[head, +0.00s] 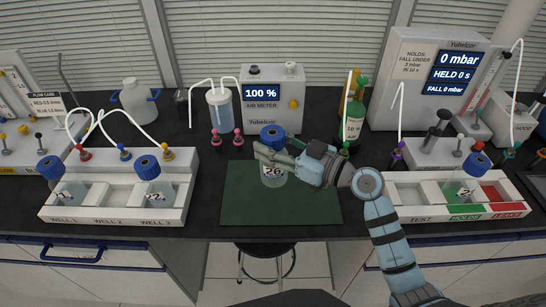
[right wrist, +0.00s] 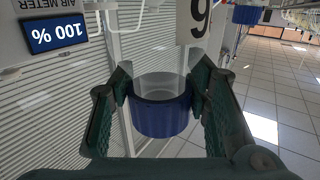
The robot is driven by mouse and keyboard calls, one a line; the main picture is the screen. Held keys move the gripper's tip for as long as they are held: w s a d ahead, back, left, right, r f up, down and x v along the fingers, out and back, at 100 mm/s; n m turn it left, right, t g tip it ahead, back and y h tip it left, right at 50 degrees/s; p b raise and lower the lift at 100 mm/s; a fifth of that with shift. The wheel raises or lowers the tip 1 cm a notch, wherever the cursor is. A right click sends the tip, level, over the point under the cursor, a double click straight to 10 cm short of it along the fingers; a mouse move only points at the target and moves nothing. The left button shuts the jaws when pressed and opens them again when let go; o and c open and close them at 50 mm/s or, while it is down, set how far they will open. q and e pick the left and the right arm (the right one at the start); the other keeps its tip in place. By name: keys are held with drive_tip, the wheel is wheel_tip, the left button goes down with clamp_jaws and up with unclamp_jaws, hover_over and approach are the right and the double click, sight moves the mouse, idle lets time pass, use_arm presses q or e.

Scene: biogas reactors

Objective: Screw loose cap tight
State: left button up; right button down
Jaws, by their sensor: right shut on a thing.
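A clear bottle labelled 26 (head: 274,175) with a blue cap (head: 270,132) is at the far middle of the dark green mat (head: 285,208). My right gripper (head: 268,154) comes in from the right and is shut on the bottle just under or at the cap. In the right wrist view, the blue cap (right wrist: 162,112) sits between the two dark fingers, with the clear bottle (right wrist: 160,86) beside it. I cannot tell whether the bottle touches the mat or how tight the cap is. My left gripper is not in view.
A white rack (head: 115,222) with two blue-capped bottles stands at the left. A white tray (head: 425,222) with green and red sections and another capped bottle stands at the right. An air meter (head: 272,98) reading 100 % is behind. The mat's front is clear.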

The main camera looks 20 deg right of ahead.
wheel_tip(320, 180, up, 13)
drive_tip(key=p, duration=0.2)
drive_tip(key=shift+r, duration=0.15)
drive_tip(key=s+d+r+m+t+h, duration=0.3)
drive_tip(key=d+r+h, duration=0.1)
drive_tip(key=d+r, duration=0.15)
drive_tip(key=s+f, duration=1.3)
drive_tip(key=f, duration=0.2)
drive_tip(key=shift+a+f+g+y, duration=0.3)
drive_tip(key=shift+g+y, duration=0.1)
